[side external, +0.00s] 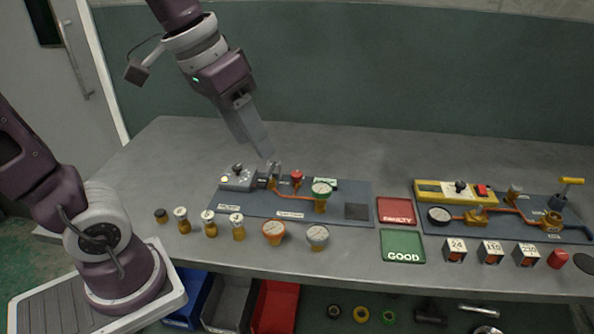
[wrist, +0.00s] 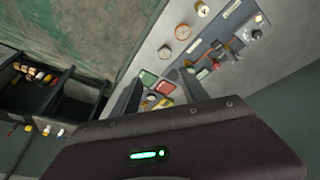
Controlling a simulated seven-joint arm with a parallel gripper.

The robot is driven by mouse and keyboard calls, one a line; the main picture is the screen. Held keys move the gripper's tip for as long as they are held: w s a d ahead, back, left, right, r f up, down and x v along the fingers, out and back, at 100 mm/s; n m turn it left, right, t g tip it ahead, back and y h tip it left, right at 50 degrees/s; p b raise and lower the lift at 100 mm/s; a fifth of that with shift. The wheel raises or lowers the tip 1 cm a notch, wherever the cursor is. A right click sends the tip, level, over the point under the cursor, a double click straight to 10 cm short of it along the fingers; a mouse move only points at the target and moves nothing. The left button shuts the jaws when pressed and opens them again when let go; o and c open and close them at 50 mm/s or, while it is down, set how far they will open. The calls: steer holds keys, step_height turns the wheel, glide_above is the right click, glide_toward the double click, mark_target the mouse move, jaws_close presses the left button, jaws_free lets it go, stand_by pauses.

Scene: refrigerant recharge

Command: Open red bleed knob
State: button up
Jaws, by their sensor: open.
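The red bleed knob (side external: 297,176) stands on the left blue-grey board (side external: 250,207), behind the green-rimmed gauge (side external: 321,190) and by an orange hose. My gripper (side external: 265,154) points down above the back of this board, a little left of the knob in the side view and apart from it. In the wrist view my gripper (wrist: 160,88) shows two dark fingers spread apart with nothing held between them.
A grey control box (side external: 238,180) sits at the board's left. Small brass fittings (side external: 209,223) and two loose gauges (side external: 274,232) line the front. A red FAULTY pad (side external: 396,211) and a green GOOD pad (side external: 403,245) lie to the right, beside a second board (side external: 505,230).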

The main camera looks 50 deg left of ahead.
steer(key=w+a+f+g, duration=0.1)
steer(key=w+a+f, duration=0.15)
steer(key=w, duration=0.35)
steer(key=w+a+f, duration=0.1)
steer(key=w+a, duration=0.3)
steer(key=w, duration=0.2)
steer(key=g+y, duration=0.1)
steer(key=g, duration=0.2)
glide_above(297, 173)
step_height(297, 173, down, 16)
steer(key=shift+s+f, duration=0.1)
steer(key=shift+f, duration=0.1)
step_height(297, 173, down, 7)
steer(key=shift+f, duration=0.1)
jaws_close()
